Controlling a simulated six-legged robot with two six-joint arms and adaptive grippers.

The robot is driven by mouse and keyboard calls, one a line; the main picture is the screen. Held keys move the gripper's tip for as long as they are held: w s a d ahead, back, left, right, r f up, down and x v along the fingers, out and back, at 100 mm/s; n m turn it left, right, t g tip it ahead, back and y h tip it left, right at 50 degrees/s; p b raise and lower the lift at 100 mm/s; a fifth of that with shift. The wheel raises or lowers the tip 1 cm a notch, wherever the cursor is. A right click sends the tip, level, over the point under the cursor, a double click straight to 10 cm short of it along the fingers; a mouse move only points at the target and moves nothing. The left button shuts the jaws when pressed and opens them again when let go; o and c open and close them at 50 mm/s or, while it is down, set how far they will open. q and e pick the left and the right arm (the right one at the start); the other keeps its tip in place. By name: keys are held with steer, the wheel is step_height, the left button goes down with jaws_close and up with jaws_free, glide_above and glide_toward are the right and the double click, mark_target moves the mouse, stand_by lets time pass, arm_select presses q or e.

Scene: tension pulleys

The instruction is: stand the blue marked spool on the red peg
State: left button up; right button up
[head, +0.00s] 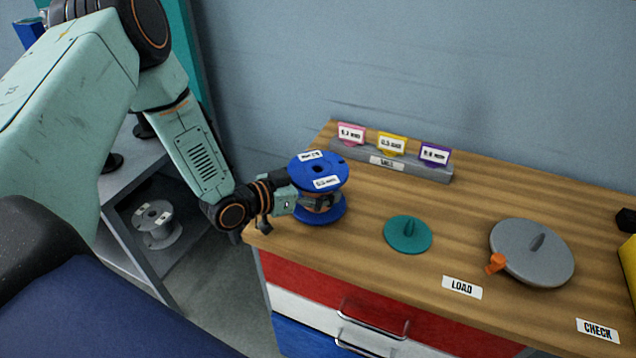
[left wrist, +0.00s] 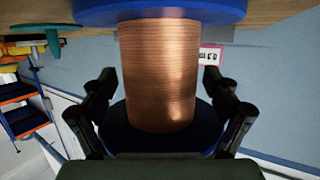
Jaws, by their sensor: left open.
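The blue marked spool (head: 319,171) stands upright at the left end of the wooden cabinet top, with white labels on its upper flange and copper-coloured wire on its core. My left gripper (head: 312,202) reaches it from the left, between the two flanges. In the left wrist view, the copper winding (left wrist: 160,75) lies between the open fingers of my left gripper (left wrist: 163,108), with a gap visible on each side. A red peg cannot be made out; a teal peg base (head: 407,235) and a grey peg base (head: 531,252) stand to the right. My right gripper is out of view.
A grey label rack (head: 391,163) with pink, yellow and purple tags stands behind the spool. An orange knob (head: 495,263) sits at the grey base's edge. LOAD (head: 462,287) and CHECK (head: 597,330) labels lie near the front. A grey spool (head: 157,225) is on a lower shelf at left.

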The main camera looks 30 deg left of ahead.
arm_select(q)
steer(key=shift+s, duration=0.1)
steer(key=shift+v, duration=3.7)
steer(key=shift+x, duration=3.8)
